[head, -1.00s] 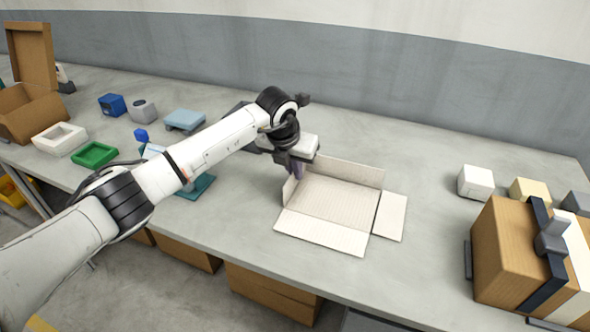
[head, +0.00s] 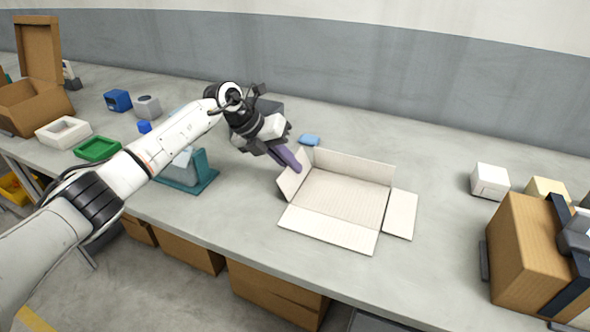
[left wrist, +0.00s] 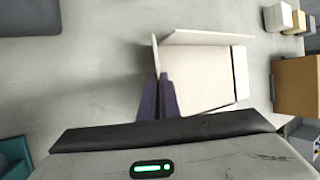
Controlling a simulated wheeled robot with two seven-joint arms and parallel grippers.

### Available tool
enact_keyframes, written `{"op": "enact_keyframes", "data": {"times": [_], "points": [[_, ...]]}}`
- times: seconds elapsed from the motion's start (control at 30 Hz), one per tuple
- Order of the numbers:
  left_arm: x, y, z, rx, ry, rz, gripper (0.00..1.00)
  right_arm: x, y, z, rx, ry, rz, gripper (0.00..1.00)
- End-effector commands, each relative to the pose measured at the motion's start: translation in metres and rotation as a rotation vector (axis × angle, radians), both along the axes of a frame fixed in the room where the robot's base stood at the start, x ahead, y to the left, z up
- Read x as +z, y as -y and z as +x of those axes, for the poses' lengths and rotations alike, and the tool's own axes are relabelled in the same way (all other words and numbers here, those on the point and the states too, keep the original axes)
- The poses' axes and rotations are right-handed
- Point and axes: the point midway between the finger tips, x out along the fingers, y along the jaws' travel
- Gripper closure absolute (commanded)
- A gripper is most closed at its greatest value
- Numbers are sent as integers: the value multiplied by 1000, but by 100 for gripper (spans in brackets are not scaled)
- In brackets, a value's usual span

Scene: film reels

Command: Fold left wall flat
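An open, flattened-out white cardboard box (head: 340,200) lies on the table. Its left wall (head: 288,184) stands up and leans somewhat outward; it also shows in the left wrist view (left wrist: 155,56). The back wall (head: 355,166) is upright. The front flap (head: 328,231) and right flap (head: 401,214) lie flat. My left gripper (head: 295,168) has purple fingers, close together, reaching over the left wall's top edge; the tips are at the wall in the left wrist view (left wrist: 161,78). The wall partly hides behind the fingers. My right gripper is not in view.
A small blue item (head: 309,140) lies behind the box. A teal stand (head: 190,180) is to the left. A white block (head: 489,181) and a brown carton (head: 530,245) stand at the right. Table between the stand and the box is clear.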

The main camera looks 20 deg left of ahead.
Motion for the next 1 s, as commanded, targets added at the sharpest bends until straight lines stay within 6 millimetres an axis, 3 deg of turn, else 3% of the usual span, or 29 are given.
{"op": "enact_keyframes", "data": {"times": [0.3,0.8,0.93,1.0], "points": [[-4,-7,1,2,-4,-122,100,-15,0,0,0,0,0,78],[-4,-7,0,0,-5,-142,100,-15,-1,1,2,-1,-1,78],[-4,-7,0,-1,-6,-142,78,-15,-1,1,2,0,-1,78],[-4,-7,0,-1,-6,-142,78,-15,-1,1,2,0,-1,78]]}}
